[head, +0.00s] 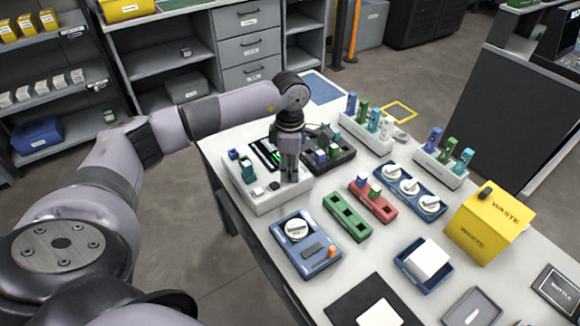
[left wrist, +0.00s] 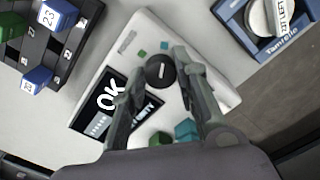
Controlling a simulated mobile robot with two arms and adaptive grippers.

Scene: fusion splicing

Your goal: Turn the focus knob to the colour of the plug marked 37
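The black round knob (left wrist: 160,72) with a white pointer line is on the white device (left wrist: 208,62), with small green and teal marks (left wrist: 141,54) beside it. My left gripper (head: 290,178) points down over this device, which shows in the head view (head: 275,204). In the left wrist view its fingers (left wrist: 159,78) are apart, with the knob between their tips; I cannot tell whether they touch it. The device's screen (left wrist: 108,97) reads OK. A blue plug (left wrist: 60,14) marked 23 stands in the black rack (left wrist: 40,46). I cannot make out a plug marked 37. My right gripper is not in view.
A teal plug (left wrist: 187,130) and a green plug (left wrist: 160,138) stand on the device close to the fingers. On the table (head: 395,255) are a blue box with a white dial (head: 297,229), green (head: 347,217) and red (head: 372,203) racks, and a yellow waste box (head: 488,222).

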